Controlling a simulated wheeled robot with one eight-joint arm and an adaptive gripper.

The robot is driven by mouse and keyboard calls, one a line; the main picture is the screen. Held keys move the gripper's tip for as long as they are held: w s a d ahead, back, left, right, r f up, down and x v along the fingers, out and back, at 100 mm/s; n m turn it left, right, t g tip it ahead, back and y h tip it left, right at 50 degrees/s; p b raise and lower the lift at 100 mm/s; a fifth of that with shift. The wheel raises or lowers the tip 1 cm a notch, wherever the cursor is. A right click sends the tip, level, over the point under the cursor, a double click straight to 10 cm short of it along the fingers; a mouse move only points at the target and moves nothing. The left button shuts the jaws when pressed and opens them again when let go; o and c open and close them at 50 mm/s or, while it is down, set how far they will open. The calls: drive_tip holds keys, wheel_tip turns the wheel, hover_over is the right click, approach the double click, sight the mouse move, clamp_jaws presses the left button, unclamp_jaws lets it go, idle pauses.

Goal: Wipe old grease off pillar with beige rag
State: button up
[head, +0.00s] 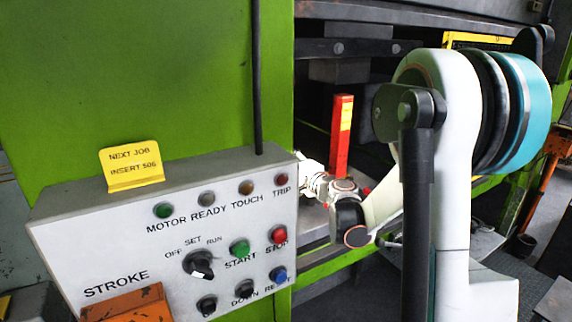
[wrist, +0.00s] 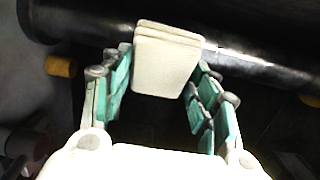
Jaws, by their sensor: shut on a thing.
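The beige rag (wrist: 165,62) shows in the wrist view as a folded, pale block between my fingers. My gripper (wrist: 165,75) is shut on it, with green pads on both sides. A dark, round pillar (wrist: 265,65) runs across the top of the wrist view, with glossy streaks on its surface. The rag overlaps the pillar's near side in the picture; I cannot tell if they touch. Old grease cannot be told clearly from shine.
The grey control box (head: 110,240) with knobs and lamps stands in front, bearing a yellow sign (head: 131,169). A red upright block (head: 341,135) stands in the press opening beside my arm. The green press frame (head: 100,70) fills the left.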

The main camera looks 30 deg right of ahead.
drive_tip(key=shift+w+a, duration=0.25)
drive_tip(key=shift+w, duration=0.15)
drive_tip(key=shift+r, duration=0.15)
drive_tip(key=shift+r, duration=0.35)
drive_tip(key=shift+f, duration=0.15)
idle(0.4)
wheel_tip(320, 180, down, 2)
drive_tip(key=shift+f+b, duration=0.1)
drive_tip(key=shift+b, duration=0.8)
